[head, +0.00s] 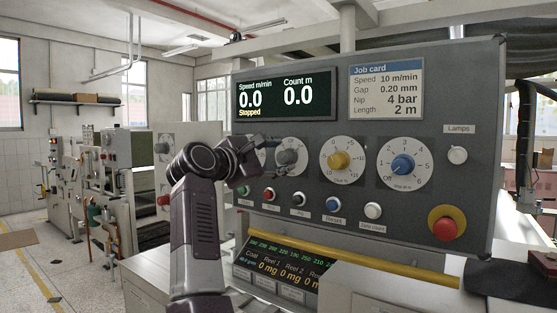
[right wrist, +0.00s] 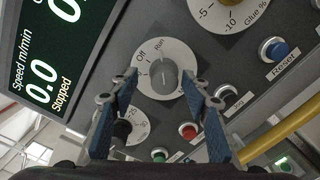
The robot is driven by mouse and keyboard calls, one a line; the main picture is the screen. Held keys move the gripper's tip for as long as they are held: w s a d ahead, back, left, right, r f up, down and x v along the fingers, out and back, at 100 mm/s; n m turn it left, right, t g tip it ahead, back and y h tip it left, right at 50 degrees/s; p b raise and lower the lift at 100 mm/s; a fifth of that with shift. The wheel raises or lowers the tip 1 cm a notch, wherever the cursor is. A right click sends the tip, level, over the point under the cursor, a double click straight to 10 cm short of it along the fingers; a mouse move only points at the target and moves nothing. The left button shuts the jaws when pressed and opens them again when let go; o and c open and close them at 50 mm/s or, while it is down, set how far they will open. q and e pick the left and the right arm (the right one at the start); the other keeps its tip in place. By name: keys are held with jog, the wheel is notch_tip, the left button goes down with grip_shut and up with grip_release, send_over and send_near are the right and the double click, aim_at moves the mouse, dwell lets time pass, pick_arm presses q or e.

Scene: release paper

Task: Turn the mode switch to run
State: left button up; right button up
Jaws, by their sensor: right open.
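The mode switch is a grey knob on a round white dial marked Off and Run. It shows in the right wrist view (right wrist: 163,76) and in the head view (head: 288,157). Which mark its pointer lines up with is too small to tell. My right gripper (head: 257,165) is in front of the panel, just left of the switch in the head view. In the right wrist view the gripper (right wrist: 166,82) is open, with one finger on each side of the knob and nothing held. Whether the fingers touch the dial cannot be told. My left gripper is out of view.
The grey panel (head: 464,80) has a display (head: 284,95) reading Stopped, a yellow knob (head: 339,160), a blue knob (head: 402,164) and a red emergency button (head: 446,228). A yellow rail (head: 370,258) runs below.

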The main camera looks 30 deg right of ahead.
jog(key=r, duration=0.9)
jog(key=shift+s+a, duration=0.1)
jog(key=shift+s, duration=0.1)
jog(key=shift+w+a+r, duration=0.1)
jog(key=shift+r, duration=0.05)
jog(key=shift+w, duration=0.15)
jog(key=shift+d, duration=0.25)
